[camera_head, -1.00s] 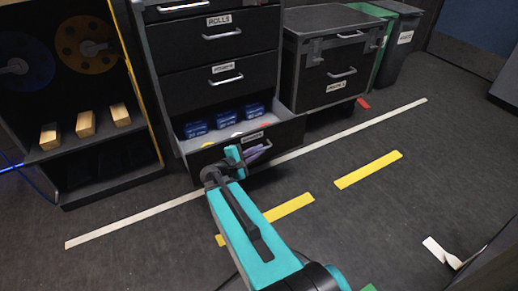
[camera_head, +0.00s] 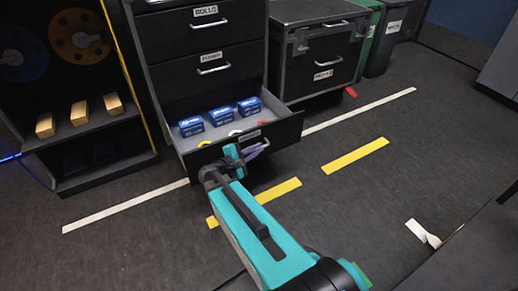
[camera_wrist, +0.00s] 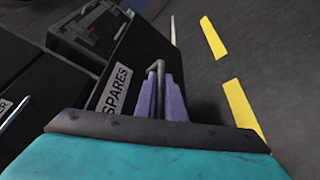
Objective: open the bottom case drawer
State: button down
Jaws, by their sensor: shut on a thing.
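The bottom drawer (camera_head: 286,131) of the black case is pulled partly out, and several small blue boxes (camera_head: 220,116) show inside it. White, yellow and red round items lie in front of the boxes. In the wrist view its front carries a SPARES label (camera_wrist: 117,88) and a bar handle (camera_wrist: 157,68). My gripper (camera_head: 256,150) is at the drawer front, its purple fingers (camera_wrist: 172,100) shut on the handle. The inside of the drawer is hidden in the wrist view.
Shut drawers labelled POWER (camera_head: 212,65) and ROLLS (camera_head: 205,22) sit above. A black METALS case (camera_head: 322,55) stands to the right. A shelf with wooden blocks (camera_head: 79,113) stands left. Dark floor with yellow tape (camera_head: 355,156) is open in front.

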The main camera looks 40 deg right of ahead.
jog(key=shift+a, duration=0.1)
jog(key=c, duration=1.8)
grip_release()
jog(key=shift+c, duration=0.2)
jog(key=shift+a, duration=0.1)
jog(key=p+v, duration=0.4)
jog(key=v, duration=0.9)
jog(key=shift+a, duration=0.3)
jog(key=shift+s+r, duration=0.1)
jog(key=shift+s, duration=0.05)
